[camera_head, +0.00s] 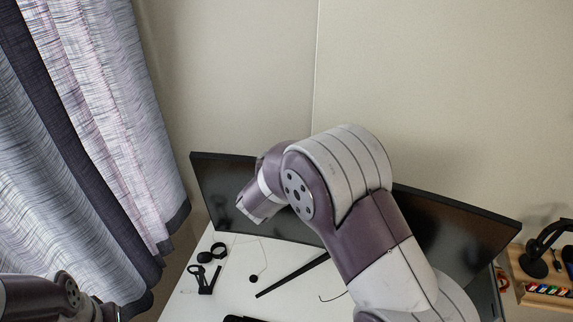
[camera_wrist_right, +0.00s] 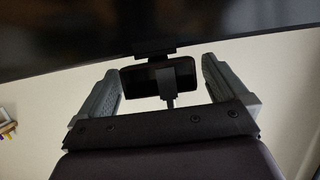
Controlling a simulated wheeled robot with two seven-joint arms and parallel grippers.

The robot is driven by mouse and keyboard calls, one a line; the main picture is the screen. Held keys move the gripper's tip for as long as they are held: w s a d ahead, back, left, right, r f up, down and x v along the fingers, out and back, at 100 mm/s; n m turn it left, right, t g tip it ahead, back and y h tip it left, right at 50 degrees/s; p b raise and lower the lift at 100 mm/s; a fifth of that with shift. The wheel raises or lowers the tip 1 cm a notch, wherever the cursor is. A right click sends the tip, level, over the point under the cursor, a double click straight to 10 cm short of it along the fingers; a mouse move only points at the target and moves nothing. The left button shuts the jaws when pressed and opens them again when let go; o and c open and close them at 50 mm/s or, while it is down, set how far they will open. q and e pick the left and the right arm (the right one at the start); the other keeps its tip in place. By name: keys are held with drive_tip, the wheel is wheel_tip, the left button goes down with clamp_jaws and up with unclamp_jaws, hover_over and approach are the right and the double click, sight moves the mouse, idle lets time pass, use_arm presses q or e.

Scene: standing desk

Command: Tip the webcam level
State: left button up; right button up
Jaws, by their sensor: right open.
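The webcam (camera_wrist_right: 158,80) is a dark, wide body seen in the right wrist view. It hangs at the monitor edge by a dark mount, with a short stalk on its other side. It looks slightly tilted there. My right gripper (camera_wrist_right: 160,85) is open, one grey finger on each side of the webcam, with a visible gap on both sides. In the head view my right arm covers the middle of the monitor (camera_head: 440,225), and I cannot make out the webcam there. Of my left arm only a link shows at the bottom left; its gripper is out of view.
A white desk (camera_head: 225,300) stands below the monitor. A black headset (camera_head: 212,252) and a dark stand-like item (camera_head: 204,280) lie at its left. A wooden organiser (camera_head: 545,285) and a black lamp-like object (camera_head: 540,255) are at the right. Curtains (camera_head: 100,120) hang at the left.

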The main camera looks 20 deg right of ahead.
drive_tip(key=b+v, duration=0.3)
drive_tip(key=v, duration=0.9)
drive_tip(key=shift+s, duration=0.2)
